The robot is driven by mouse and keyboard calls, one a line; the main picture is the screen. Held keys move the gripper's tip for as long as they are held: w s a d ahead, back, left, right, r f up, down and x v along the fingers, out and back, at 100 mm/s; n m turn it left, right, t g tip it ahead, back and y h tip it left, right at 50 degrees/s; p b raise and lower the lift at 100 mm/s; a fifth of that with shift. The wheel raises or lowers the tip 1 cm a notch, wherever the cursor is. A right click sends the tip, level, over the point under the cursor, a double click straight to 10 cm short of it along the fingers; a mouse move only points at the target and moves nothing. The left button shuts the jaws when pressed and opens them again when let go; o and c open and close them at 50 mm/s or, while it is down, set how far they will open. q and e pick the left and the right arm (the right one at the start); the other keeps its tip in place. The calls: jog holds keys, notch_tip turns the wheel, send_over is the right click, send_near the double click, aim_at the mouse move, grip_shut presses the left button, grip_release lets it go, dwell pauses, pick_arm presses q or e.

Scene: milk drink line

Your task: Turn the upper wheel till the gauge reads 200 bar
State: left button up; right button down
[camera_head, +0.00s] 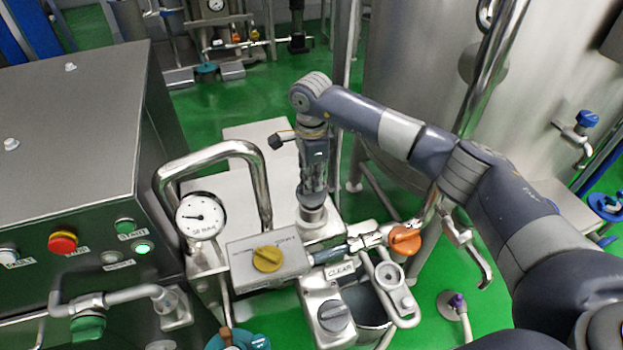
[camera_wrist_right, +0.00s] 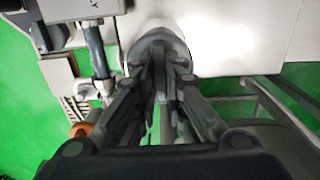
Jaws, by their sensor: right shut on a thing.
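The grey upper wheel (camera_head: 312,198) sits on top of the steel machine, right of the bent pipe. My right gripper (camera_head: 313,186) points down onto it from above and is shut on it. In the right wrist view the two dark fingers (camera_wrist_right: 165,85) close against the round grey wheel (camera_wrist_right: 157,47), covering part of it. A round white gauge (camera_head: 201,215) stands left of the wheel. Its needle points roughly left; the numbers are too small to read. My left gripper is not in view.
A yellow knob (camera_head: 267,259) on a steel box and an orange knob (camera_head: 404,240) lie in front of the wheel. A bent steel pipe (camera_head: 262,185) rises to its left. A control cabinet (camera_head: 75,130) stands at left, a large tank (camera_head: 420,60) behind my arm.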

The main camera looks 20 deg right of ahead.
jog(key=shift+m, duration=0.4)
jog(key=m+b, duration=0.1)
jog(key=m, duration=0.1)
jog(key=shift+m+b, duration=0.4)
jog(key=shift+r+m+b, duration=0.1)
jog(key=shift+m+b, duration=0.65)
jog(key=shift+m, duration=1.85)
jog(key=c, duration=1.7)
grip_release()
jog(key=shift+o, duration=0.2)
notch_tip(320, 180, up, 12)
